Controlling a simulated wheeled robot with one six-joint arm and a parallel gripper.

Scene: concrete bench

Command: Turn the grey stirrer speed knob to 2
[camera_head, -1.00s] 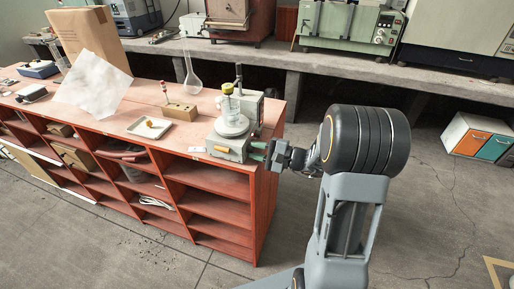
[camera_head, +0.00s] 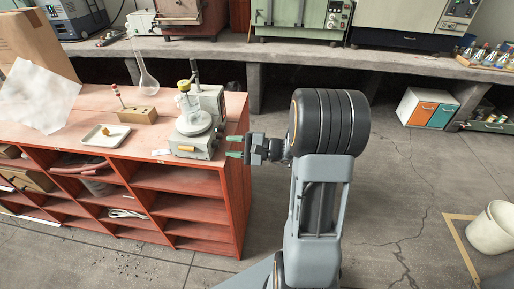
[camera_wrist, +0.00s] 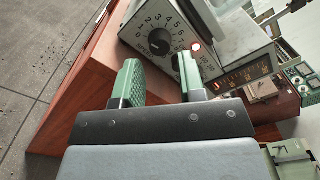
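The stirrer (camera_head: 192,146) is a grey box with a round white top plate, standing at the right end of the red wooden bench. A clear vessel with a yellow cap (camera_head: 184,98) stands on its plate. My gripper (camera_head: 234,147) is beside the stirrer's right side, just past the bench edge. Its green fingers are apart and empty. In the wrist view the knob lies ahead, between the fingertips (camera_wrist: 158,72).
A white tray (camera_head: 119,142) with a small yellow-brown item, a wooden block (camera_head: 138,115) and a glass flask (camera_head: 148,83) stand left of the stirrer. The bench's right end panel (camera_head: 236,205) is below my gripper.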

